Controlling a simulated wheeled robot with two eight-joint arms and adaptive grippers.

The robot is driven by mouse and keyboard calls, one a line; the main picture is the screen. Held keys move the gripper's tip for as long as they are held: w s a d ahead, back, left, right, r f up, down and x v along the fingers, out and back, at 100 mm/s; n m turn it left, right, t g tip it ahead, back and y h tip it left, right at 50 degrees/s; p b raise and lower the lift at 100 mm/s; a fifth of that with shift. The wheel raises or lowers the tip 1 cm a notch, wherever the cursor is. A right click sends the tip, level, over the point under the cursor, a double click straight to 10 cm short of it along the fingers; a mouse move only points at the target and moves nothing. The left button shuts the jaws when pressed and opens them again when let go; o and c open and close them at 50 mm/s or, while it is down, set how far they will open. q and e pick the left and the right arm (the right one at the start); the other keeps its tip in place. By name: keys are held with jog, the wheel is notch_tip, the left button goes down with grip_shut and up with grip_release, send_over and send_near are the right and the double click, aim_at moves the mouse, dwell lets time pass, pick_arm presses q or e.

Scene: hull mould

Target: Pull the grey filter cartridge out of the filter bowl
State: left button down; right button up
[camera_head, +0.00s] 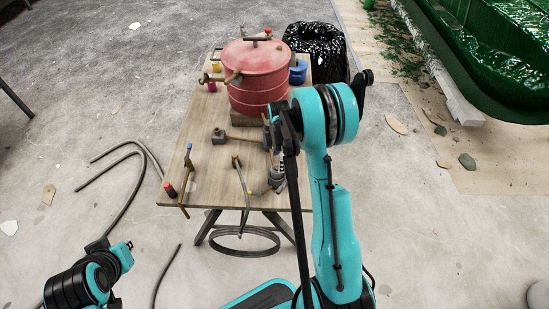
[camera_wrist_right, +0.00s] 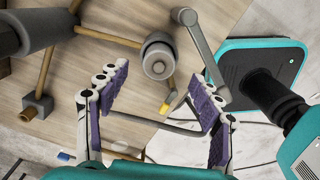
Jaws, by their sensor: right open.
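In the right wrist view, a round grey cartridge top (camera_wrist_right: 158,60), seen from above, stands by the table edge. A lighter collar surrounds its top; I cannot tell where cartridge ends and filter bowl begins. My right gripper (camera_wrist_right: 163,85) is open, with a purple-padded finger to either side of and below it in the picture, and nothing is held. In the head view my right gripper (camera_head: 275,160) hangs over the table's right side, partly hidden by my arm. The filter bowl cannot be made out clearly there.
A red pot (camera_head: 256,72) stands at the back of the wooden table (camera_head: 207,160), beside a blue container (camera_head: 298,72). A grey-headed tool (camera_head: 218,136) lies near the middle. A grey bar (camera_wrist_right: 200,50) passes close right of the cartridge. A black-bagged bin (camera_head: 317,50) stands behind.

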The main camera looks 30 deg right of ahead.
aim_at(277, 174)
notch_tip(277, 174, down, 7)
jog(key=b, duration=0.2)
jog(key=shift+f+b, duration=0.2)
jog(key=shift+b, duration=0.15)
jog(key=c, duration=1.3)
jog(key=shift+o, duration=0.8)
jog(key=shift+c, duration=0.5)
jog(key=shift+r, duration=0.15)
jog(key=shift+r+p, duration=1.25)
jog(key=shift+r, duration=0.95)
